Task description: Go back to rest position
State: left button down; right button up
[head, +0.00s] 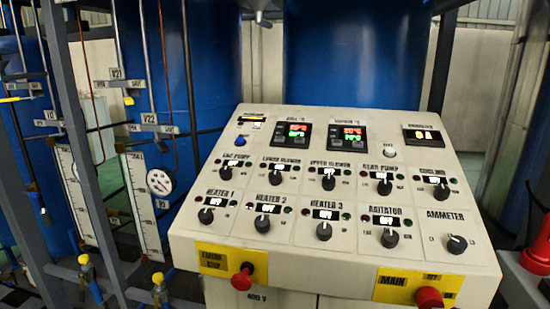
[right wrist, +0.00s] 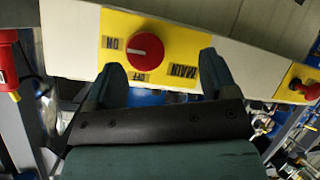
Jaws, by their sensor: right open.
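My right gripper (right wrist: 162,62) is open and empty in the right wrist view, its two dark fingers spread apart. The red round MAIN switch knob (right wrist: 143,52) on its yellow plate (right wrist: 180,70) shows beyond the gap between the fingertips; whether a finger touches the plate I cannot tell. The same knob (head: 429,297) is at the lower right of the control panel (head: 330,262) in the head view. My right gripper does not show in the head view, and my left gripper is in neither view.
A second red knob (head: 242,276) on a yellow plate is at the panel's lower left. Several black knobs and lit displays cover the panel. Blue tanks (head: 355,50) stand behind it, posts and gauges at left. A red object (head: 537,250) stands close at right.

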jog(key=s+a+f+m+g+y, duration=0.1)
jog(key=s+a+f+g+y, duration=0.15)
jog(key=s+f+g, duration=1.05)
jog(key=a+f+t+y+p, duration=0.2)
jog(key=a+f+t+p, duration=0.5)
jog(key=t, duration=0.5)
jog(key=shift+w+f+n+p, duration=0.2)
jog(key=shift+f+n+p, duration=0.1)
jog(key=shift+f+p, duration=0.5)
jog(key=shift+f, duration=0.1)
